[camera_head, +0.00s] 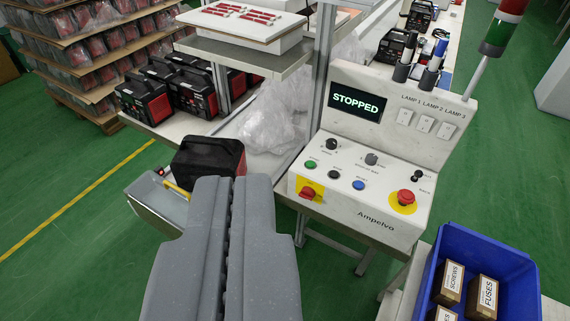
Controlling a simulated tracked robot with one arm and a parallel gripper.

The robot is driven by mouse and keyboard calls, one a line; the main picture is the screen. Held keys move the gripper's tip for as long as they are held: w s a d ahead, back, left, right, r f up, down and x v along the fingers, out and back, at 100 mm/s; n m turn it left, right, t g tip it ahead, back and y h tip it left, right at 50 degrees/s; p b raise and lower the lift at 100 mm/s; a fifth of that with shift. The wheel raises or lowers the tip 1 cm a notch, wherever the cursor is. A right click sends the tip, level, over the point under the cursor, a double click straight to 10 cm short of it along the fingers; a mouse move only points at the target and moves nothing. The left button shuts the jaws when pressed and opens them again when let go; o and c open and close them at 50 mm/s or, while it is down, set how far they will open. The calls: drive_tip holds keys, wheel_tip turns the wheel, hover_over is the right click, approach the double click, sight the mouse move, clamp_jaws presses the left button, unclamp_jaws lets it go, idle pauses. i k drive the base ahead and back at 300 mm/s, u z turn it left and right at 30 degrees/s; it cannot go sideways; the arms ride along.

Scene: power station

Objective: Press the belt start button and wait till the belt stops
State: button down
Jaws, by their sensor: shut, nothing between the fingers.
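The control panel (335,205) is a white console marked Ampelvo, right of centre. Its display (356,104) reads STOPPED. On its sloped face are a green button (310,164), a black button (334,174), a blue button (358,185), a red emergency button (405,197) on yellow, and a red switch (308,193) on yellow. The small labels are too blurred to read. My gripper (224,182) is shut and empty, left of the panel and apart from it. A black-and-red unit (208,160) shows just beyond its fingertips; I cannot tell whether they touch.
A blue crate (515,265) with small boxes stands at the lower right. Several black-and-red units (145,100) stand on the table at left. A clear plastic bag (272,118) lies behind the panel's left side. A signal tower (500,35) rises at the panel's right.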

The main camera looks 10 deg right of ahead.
sight(310, 164)
drive_tip(key=u, duration=0.45)
drive_tip(key=i, duration=1)
